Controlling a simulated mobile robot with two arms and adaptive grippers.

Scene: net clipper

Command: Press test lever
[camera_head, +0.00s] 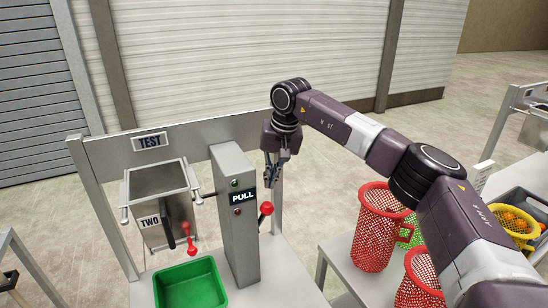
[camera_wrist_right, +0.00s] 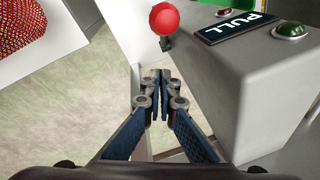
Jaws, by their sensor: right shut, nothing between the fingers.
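The test lever with a red ball knob (camera_head: 266,208) sticks out of the right side of the grey post (camera_head: 236,215) beside the PULL label (camera_head: 242,197). In the right wrist view the red knob (camera_wrist_right: 163,18) stands just beyond the fingertips, by the PULL label (camera_wrist_right: 237,28). My right gripper (camera_head: 271,182) is shut and empty, pointing down, above and close to the knob. In the wrist view its fingertips (camera_wrist_right: 156,76) meet, apart from the knob. My left gripper is not in view.
Red mesh baskets (camera_head: 372,235) stand on a table at right. A frame upright (camera_head: 277,205) is behind the gripper.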

